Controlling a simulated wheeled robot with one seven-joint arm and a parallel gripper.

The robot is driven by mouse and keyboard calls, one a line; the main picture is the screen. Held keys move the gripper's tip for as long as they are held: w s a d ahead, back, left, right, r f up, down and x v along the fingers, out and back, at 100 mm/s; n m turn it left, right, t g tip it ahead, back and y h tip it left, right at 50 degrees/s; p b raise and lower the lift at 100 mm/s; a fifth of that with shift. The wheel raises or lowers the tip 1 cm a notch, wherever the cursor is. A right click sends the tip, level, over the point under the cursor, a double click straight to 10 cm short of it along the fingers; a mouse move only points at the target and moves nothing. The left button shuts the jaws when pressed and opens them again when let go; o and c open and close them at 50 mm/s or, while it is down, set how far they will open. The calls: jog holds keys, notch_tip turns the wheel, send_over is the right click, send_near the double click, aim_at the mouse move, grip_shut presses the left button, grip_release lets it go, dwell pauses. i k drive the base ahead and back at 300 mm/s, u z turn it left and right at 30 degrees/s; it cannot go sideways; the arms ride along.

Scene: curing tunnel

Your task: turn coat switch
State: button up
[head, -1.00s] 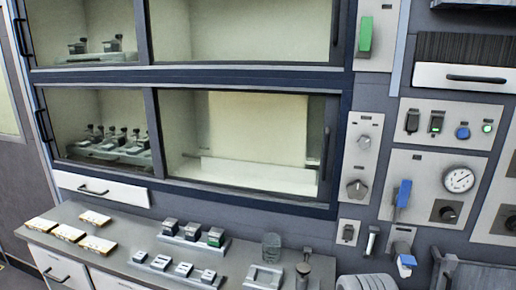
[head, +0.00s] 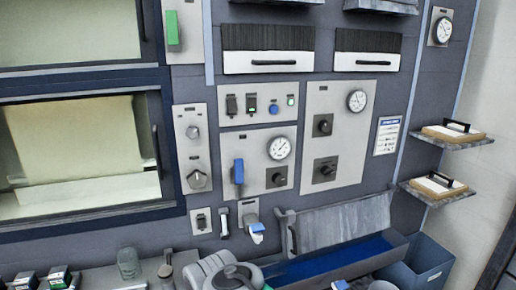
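Several switches and knobs show on the wall panels, but their labels are too small to read, so I cannot tell which is the coat switch. A small plate with a dark switch (head: 201,221) sits below. My gripper is not in view; only parts of my arm show at the bottom edge.
A blue lever (head: 238,173) and a gauge (head: 279,148) are on the middle panel. Two black knobs (head: 323,125) (head: 325,170) are on the right panel. A blue-lined trough (head: 340,262) and a blue bin (head: 428,268) stand below. Shelves (head: 435,193) jut out at right.

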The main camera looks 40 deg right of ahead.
aim_at(327, 172)
jog(key=z, duration=1.65)
jog(key=k, duration=0.65)
jog(key=z, duration=0.35)
jog(key=i, duration=1.55)
jog(key=u, duration=0.7)
